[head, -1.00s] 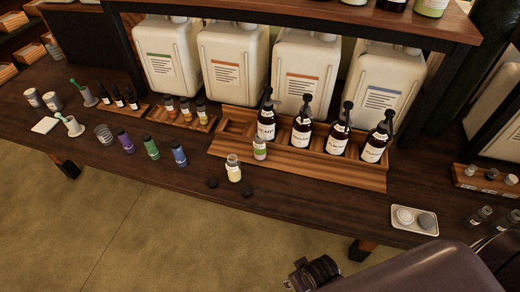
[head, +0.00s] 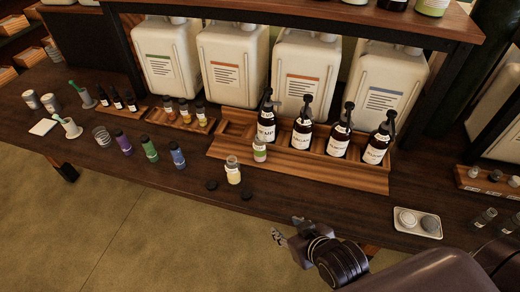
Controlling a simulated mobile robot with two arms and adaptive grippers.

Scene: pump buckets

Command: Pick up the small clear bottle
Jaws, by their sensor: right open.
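A small clear bottle with a cream label (head: 233,171) stands upright on the dark counter near its front edge. Another small clear bottle with a green label (head: 259,150) stands on the front of the wooden tray, behind and right of it. I cannot tell which one the task means. My right gripper (head: 288,228) comes in from the lower right. It is open and empty, in front of the counter edge and right of the cream-labelled bottle, clearly apart from it. My left gripper is not in view.
Two black caps (head: 247,194) lie by the cream-labelled bottle. Dark pump bottles (head: 302,134) stand in the wooden tray (head: 330,174). Purple, green and blue bottles (head: 150,150) stand to the left. A white dish with stones (head: 428,235) sits right. Counter between caps and dish is clear.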

